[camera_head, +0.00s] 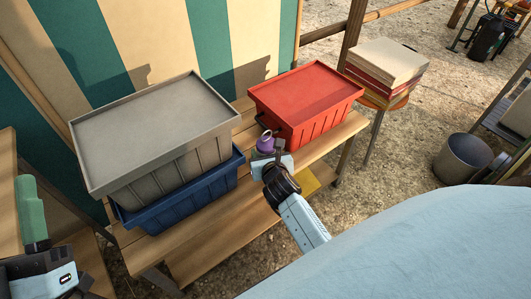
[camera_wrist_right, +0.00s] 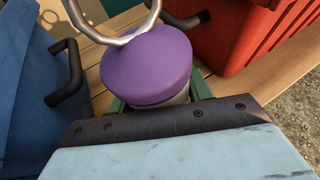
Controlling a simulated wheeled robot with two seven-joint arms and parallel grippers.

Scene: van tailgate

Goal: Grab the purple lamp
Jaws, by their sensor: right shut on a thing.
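The purple lamp (camera_head: 265,143) stands upright on the wooden table, between the grey and blue bins and the red bin. In the right wrist view the lamp (camera_wrist_right: 148,65) shows a round purple top, a metal ring handle and a pale body below. My right gripper (camera_head: 266,154) is shut on the lamp's body; its green fingers show on both sides under the purple top. The lamp's base is hidden. My left gripper (camera_head: 32,210) is at the far left of the head view, away from the lamp; its finger gap does not show clearly.
A grey lidded bin (camera_head: 160,125) sits on a blue bin (camera_head: 190,190) left of the lamp. A red bin (camera_head: 305,95) is close behind it to the right. A yellow item (camera_head: 308,181) lies lower down. A stool (camera_head: 385,97) with stacked boxes and a metal bucket (camera_head: 462,158) stand further right.

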